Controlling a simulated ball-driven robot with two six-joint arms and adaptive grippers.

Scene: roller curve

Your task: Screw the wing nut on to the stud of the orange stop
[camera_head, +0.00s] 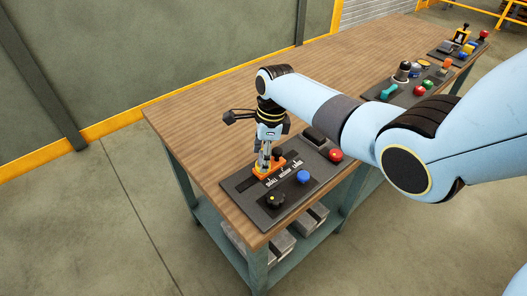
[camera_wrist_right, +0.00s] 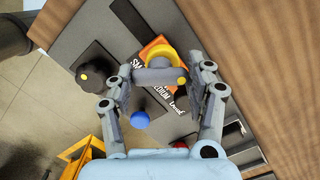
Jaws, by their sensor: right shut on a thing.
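The orange stop (camera_head: 261,174) sits on the dark panel on the near end of the bench, beside a printed size scale. In the right wrist view part of the orange stop (camera_wrist_right: 149,47) shows beyond the fingers. My right gripper (camera_head: 265,161) points down right over the stop. In the wrist view it is shut on the wing nut (camera_wrist_right: 153,77), a grey bar-like piece between the fingertips, with a yellow rounded part just behind it. The stud is hidden, so I cannot tell how far the nut sits on it. My left gripper is not in view.
The dark panel (camera_head: 240,184) also holds a black knob (camera_head: 274,199), a blue button (camera_head: 303,176) and a red button (camera_head: 336,155). Further panels with coloured parts stand along the bench to the right. Bare wood (camera_head: 200,125) lies behind the near panel.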

